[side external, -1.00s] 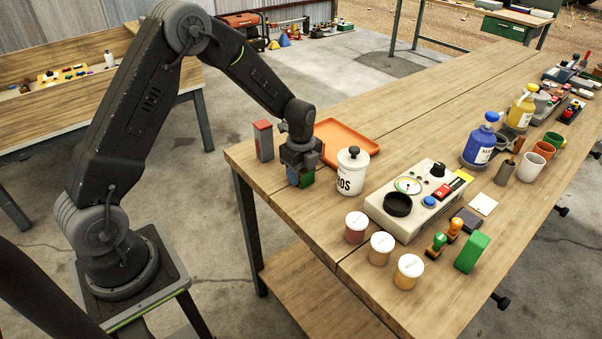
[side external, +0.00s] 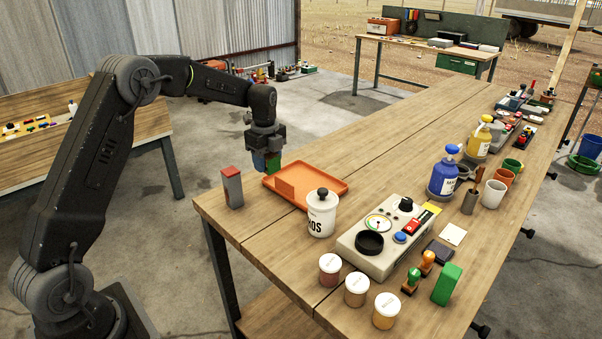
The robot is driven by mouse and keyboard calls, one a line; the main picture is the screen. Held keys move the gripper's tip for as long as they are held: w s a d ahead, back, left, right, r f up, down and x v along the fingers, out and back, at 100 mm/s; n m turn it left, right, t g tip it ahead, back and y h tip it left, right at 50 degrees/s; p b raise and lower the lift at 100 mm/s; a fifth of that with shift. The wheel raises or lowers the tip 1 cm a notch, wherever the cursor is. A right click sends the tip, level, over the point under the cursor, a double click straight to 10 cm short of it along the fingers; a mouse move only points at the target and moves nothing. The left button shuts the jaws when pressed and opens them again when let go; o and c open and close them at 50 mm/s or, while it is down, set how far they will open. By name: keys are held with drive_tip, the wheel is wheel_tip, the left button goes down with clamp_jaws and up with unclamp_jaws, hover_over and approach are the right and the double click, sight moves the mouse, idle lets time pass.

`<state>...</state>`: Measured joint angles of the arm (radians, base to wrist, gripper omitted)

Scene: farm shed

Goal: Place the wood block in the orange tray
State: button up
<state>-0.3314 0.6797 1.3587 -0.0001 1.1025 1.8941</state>
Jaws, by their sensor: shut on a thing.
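My gripper (side external: 266,150) is shut on a small block (side external: 273,164) with a green face and a blue face. I take it as the wood block, though no bare wood shows. My gripper holds it above the back left part of the orange tray (side external: 325,187); the gap below is hard to judge. The tray lies flat on the bench. A darker orange patch shows inside the tray; I cannot tell if it is a shadow or a thing.
A grey block with a red top (side external: 232,187) stands left of the tray. A white lidded jar (side external: 321,215) stands close to the tray's front right. A control box (side external: 388,238) and several small jars are farther right. The bench (side external: 270,235) is bare in front of the tray.

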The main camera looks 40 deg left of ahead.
drive_tip(key=w+a, duration=0.2)
drive_tip(key=a, duration=0.2)
hover_over(304, 194)
wheel_tip(304, 194, down, 7)
drive_tip(key=shift+d+r, duration=0.1)
drive_tip(key=shift+r, duration=0.1)
drive_tip(key=shift+f, duration=1.95)
drive_tip(key=shift+f, duration=0.1)
drive_tip(key=o, duration=0.9)
